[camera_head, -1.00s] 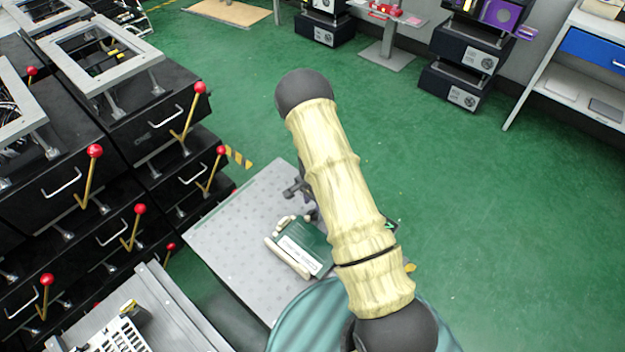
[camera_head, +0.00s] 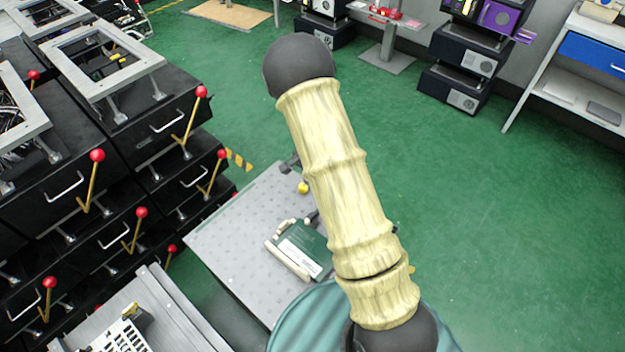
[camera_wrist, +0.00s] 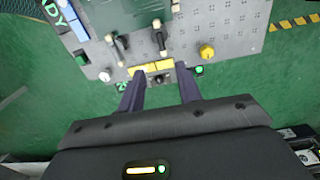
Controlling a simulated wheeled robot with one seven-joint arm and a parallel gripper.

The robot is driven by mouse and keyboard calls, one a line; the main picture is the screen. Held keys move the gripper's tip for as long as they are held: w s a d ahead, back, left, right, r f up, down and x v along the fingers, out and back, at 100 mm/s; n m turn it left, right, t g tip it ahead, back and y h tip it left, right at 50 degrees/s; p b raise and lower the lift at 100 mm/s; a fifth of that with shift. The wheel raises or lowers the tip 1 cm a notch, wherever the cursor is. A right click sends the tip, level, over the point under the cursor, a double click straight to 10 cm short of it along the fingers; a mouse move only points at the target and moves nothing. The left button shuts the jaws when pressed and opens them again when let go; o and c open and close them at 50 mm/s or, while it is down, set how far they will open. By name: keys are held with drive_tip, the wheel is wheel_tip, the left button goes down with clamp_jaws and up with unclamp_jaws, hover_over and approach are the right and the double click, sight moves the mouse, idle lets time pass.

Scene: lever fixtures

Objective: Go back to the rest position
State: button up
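My gripper (camera_wrist: 160,92) shows in the wrist view with its two dark fingers apart and nothing between them. It is above and in front of the edge of a grey panel (camera_wrist: 225,35). On the panel are two small levers with pale tips, the left lever (camera_wrist: 115,45) and the right lever (camera_wrist: 159,38), and a yellow knob (camera_wrist: 207,51). In the head view my raised arm covers part of the same grey panel (camera_head: 235,235), and my gripper is hidden behind it. A dark green block (camera_head: 305,248) with a white label is on the panel.
Black cabinets (camera_head: 60,185) with several red-knobbed levers (camera_head: 202,92) stand at the left. Black and purple machines (camera_head: 465,65) and a shelf unit (camera_head: 560,70) stand at the back right. The green floor (camera_head: 500,220) to the right is clear.

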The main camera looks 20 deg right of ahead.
idle(0.3)
drive_tip(key=s+r+n+t, duration=0.3)
drive_tip(key=s+r+n, duration=0.8)
drive_tip(key=s+r, duration=0.8)
wheel_tip(320, 180, up, 14)
drive_tip(key=p, duration=1.4)
drive_tip(key=shift+w+a, duration=0.3)
drive_tip(key=shift+a, duration=0.05)
drive_tip(key=shift+s, duration=0.1)
